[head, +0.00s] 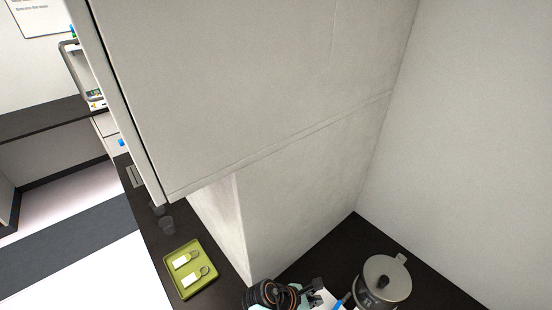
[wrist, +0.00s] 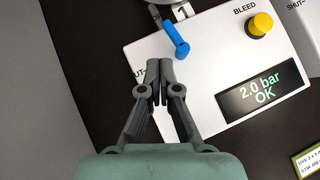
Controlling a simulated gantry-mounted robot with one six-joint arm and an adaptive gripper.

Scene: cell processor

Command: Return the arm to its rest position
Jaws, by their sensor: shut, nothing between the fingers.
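My gripper (wrist: 160,68) is shut and empty in the wrist view, its two fingertips together. It is over the left edge of a white control panel (wrist: 208,62), just below and left of a blue lever (wrist: 175,40). I cannot tell whether the fingertips touch the panel. In the head view, my gripper (head: 316,285) and part of my arm show low in the picture, at the bottom edge. Most of the arm is out of view.
The panel has a yellow BLEED knob (wrist: 260,25) and a display (wrist: 259,91) reading "2.0 bar OK". A lidded metal vessel (head: 383,281) stands right of my gripper. A green tray (head: 170,277) with two tagged items lies left. A large pale cabinet (head: 250,80) hangs above.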

